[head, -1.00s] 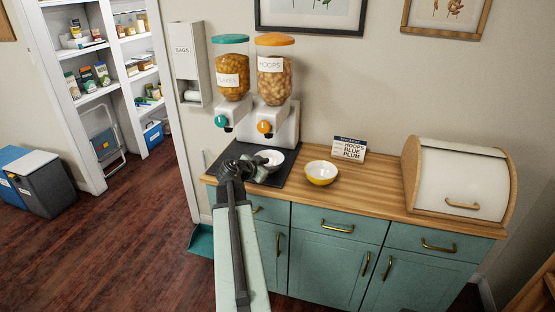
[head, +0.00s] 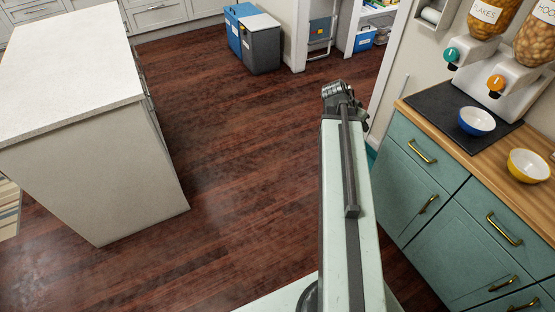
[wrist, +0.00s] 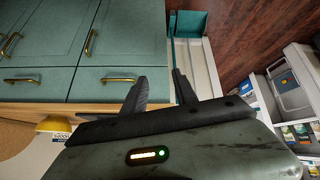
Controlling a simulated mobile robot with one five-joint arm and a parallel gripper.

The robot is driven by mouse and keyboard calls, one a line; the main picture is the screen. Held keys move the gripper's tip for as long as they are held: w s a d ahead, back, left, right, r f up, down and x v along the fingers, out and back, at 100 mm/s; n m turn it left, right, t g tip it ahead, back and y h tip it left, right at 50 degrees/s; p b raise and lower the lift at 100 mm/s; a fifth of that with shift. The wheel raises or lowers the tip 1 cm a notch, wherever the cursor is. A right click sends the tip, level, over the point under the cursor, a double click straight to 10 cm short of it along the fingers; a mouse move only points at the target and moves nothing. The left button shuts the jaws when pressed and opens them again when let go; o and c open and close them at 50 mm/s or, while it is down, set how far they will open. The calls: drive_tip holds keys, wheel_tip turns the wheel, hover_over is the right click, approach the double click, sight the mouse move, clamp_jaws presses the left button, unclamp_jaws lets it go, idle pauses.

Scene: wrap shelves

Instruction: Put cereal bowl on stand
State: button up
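A blue bowl with a white inside (head: 477,121) stands upright on a dark mat (head: 445,100) on the wooden counter, in front of the cereal dispensers. My gripper (head: 337,90) is over the floor, left of the counter and apart from both bowls. In the wrist view my gripper (wrist: 160,82) has its two fingers spread with nothing between them. I cannot make out a separate stand.
The flakes dispenser (head: 486,20) and hoops dispenser (head: 538,40) stand behind the mat. Teal cabinets (head: 440,215) are at right. A white-topped island (head: 65,60) is at left. Bins (head: 258,45) are at the back. The floor between is clear.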

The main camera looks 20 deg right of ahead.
drive_tip(key=w+a+f+n+y, duration=0.1)
drive_tip(key=a+n, duration=0.3)
drive_tip(key=a, duration=1)
drive_tip(key=w+a+f+n+y, duration=0.1)
drive_tip(key=a+n+y, duration=0.3)
drive_tip(key=a, duration=1)
drive_tip(key=w+a+f+n+g+y, duration=0.1)
drive_tip(key=a+n, duration=0.5)
drive_tip(key=a, duration=0.8)
drive_tip(key=shift+w+f+y, duration=0.25)
drive_tip(key=shift+f+y, duration=0.55)
drive_tip(key=shift+f, duration=0.15)
drive_tip(key=shift+d, duration=0.1)
